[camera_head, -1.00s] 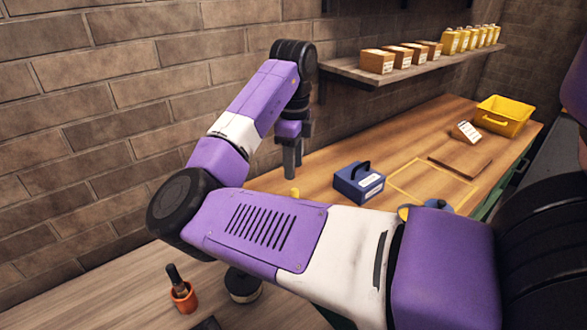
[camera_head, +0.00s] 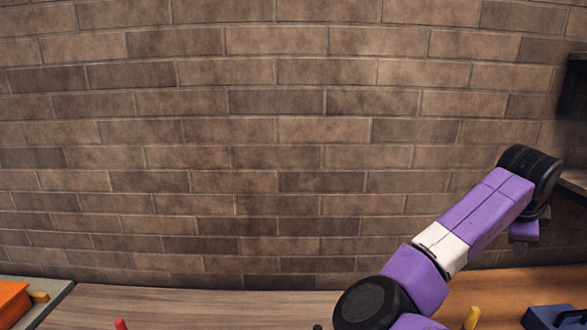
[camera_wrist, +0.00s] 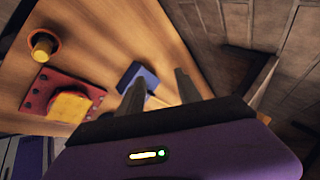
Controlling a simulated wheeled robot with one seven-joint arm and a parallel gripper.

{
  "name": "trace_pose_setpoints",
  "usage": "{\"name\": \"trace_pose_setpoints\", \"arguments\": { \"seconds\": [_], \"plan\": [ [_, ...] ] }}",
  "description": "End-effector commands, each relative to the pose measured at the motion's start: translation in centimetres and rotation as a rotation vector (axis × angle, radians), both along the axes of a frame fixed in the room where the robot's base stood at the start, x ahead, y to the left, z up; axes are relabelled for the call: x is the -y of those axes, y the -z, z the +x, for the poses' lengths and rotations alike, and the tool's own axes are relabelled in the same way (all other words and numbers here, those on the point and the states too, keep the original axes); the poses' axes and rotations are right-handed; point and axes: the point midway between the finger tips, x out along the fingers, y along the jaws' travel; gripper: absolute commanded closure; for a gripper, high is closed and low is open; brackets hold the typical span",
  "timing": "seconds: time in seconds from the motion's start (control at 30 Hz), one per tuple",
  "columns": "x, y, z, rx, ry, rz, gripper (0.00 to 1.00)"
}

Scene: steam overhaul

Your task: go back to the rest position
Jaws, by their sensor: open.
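My gripper (camera_head: 522,247) shows at the right of the head view, hanging under the dark wrist joint and partly hidden by it. In the wrist view its two fingers (camera_wrist: 160,88) are apart, with nothing held between them. A blue box (camera_head: 556,317) sits on the wooden bench, cut off at the lower right of the head view. It also shows in the wrist view (camera_wrist: 143,76), beyond the fingers and partly covered by one of them.
The brick wall (camera_head: 250,150) fills most of the head view. An orange box (camera_head: 12,302) is at far left, and a yellow peg (camera_head: 472,318) stands near my arm. The wrist view shows a red plate (camera_wrist: 42,90) with a yellow block (camera_wrist: 70,106). The bench (camera_head: 230,304) looks mostly clear at centre left.

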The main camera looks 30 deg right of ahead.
Motion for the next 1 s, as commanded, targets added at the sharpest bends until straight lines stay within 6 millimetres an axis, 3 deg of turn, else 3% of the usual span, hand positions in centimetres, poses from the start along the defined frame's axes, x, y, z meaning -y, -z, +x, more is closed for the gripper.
{"name": "trace_pose_setpoints", "arguments": {
  "seconds": [0.1,0.23,0.47,0.73,1.0],
  "plan": [
    [2.4,-2.1,-0.4,-0.119,-0.102,-0.235,0.59],
    [3.4,-4.8,0.0,-0.256,-0.215,-0.477,0.59],
    [1.4,-8.4,2.9,-0.482,-0.419,-0.857,0.59],
    [-5.6,-9.1,7.3,-0.667,-0.661,-1.223,0.59],
    [-15.4,-6.1,10.0,-0.742,-0.903,-1.518,0.59]
  ]
}}
